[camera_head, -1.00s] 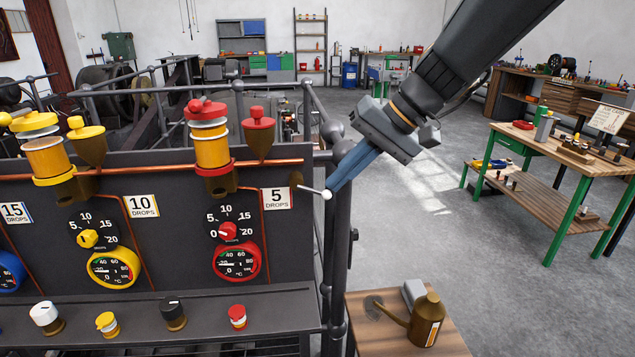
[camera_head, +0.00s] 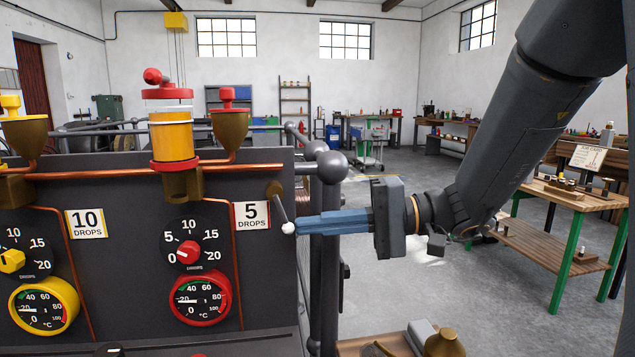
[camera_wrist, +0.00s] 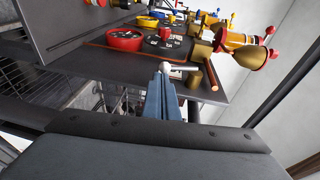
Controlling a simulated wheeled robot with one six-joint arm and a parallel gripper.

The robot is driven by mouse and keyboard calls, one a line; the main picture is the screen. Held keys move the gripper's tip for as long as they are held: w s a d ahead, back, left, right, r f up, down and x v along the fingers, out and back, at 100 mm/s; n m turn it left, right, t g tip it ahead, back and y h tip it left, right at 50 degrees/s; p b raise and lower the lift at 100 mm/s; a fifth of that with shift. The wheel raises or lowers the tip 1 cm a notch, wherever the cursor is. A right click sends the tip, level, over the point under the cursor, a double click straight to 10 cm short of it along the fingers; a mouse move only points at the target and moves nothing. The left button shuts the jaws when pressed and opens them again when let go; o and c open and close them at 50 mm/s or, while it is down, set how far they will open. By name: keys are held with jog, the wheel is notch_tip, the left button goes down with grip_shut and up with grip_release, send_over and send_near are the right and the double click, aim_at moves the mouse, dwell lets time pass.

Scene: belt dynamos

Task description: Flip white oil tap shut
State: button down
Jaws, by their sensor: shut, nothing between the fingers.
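The white oil tap is a thin lever (camera_head: 281,209) with a white ball end (camera_head: 288,228), on a brass hub at the panel's right edge beside the "5 drops" label (camera_head: 251,215). In the head view the lever slants down and slightly right from the hub. My gripper (camera_head: 299,225) is shut and empty, its blue fingers reaching in from the right. Its tips are at the ball, touching or nearly so. In the wrist view the ball (camera_wrist: 164,67) sits just beyond the fingertips, with the brass hub (camera_wrist: 208,76) to its right.
The dark panel carries a red-ringed gauge (camera_head: 202,298), a red-knob dial (camera_head: 188,251), a copper pipe (camera_head: 225,170) and a red-topped oiler (camera_head: 174,138). A grey rail post (camera_head: 331,168) stands just behind my fingers. A brass oil can (camera_head: 444,343) is below.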

jog(key=shift+s+a, duration=0.1)
jog(key=w+d, duration=0.1)
jog(key=d, duration=1.2)
jog(key=shift+w+r, duration=0.15)
jog(key=shift+r, duration=0.05)
